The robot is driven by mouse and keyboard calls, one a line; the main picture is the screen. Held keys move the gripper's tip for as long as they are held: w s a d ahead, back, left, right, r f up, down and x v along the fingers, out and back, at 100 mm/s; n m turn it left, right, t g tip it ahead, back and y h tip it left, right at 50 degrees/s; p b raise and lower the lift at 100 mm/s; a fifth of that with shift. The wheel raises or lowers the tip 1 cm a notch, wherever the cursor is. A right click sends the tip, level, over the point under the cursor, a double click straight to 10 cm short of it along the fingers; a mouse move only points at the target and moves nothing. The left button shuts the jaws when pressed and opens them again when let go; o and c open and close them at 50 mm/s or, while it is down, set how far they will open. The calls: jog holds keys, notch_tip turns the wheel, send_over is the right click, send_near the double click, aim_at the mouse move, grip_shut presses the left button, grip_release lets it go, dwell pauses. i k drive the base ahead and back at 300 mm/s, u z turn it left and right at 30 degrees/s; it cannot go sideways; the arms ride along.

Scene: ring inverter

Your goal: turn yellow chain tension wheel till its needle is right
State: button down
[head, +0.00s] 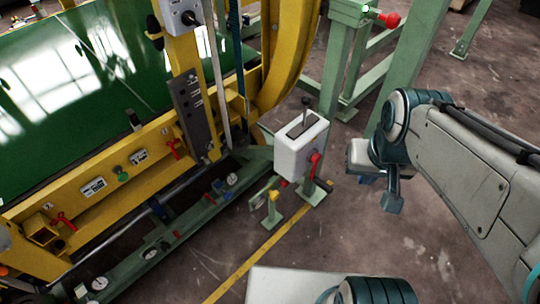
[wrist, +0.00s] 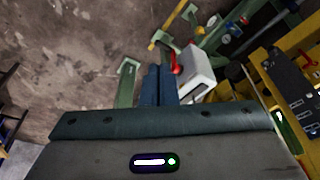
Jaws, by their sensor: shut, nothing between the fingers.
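I cannot pick out a yellow chain tension wheel or its needle for certain. Small round dials sit along the green lower rail, one (head: 232,180) near the white lever box and another (head: 100,283) at the lower left; their needles are too small to read. A small yellow-topped green post (head: 272,207) stands in front of the white box. My gripper (head: 368,179) is right of the white box in the head view, apart from it. In the wrist view my gripper's dark blue fingers (wrist: 158,72) are together and empty.
The white lever box (head: 302,146) has a red handle (head: 314,163) on its side; the box also shows in the wrist view (wrist: 197,72). The yellow machine frame (head: 110,185) and green panel fill the left. Green posts (head: 337,60) stand behind.

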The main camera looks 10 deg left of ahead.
aim_at(274, 195)
jog(key=k, duration=0.5)
jog(key=z, duration=0.85)
jog(key=i, duration=0.95)
jog(key=u, duration=2.5)
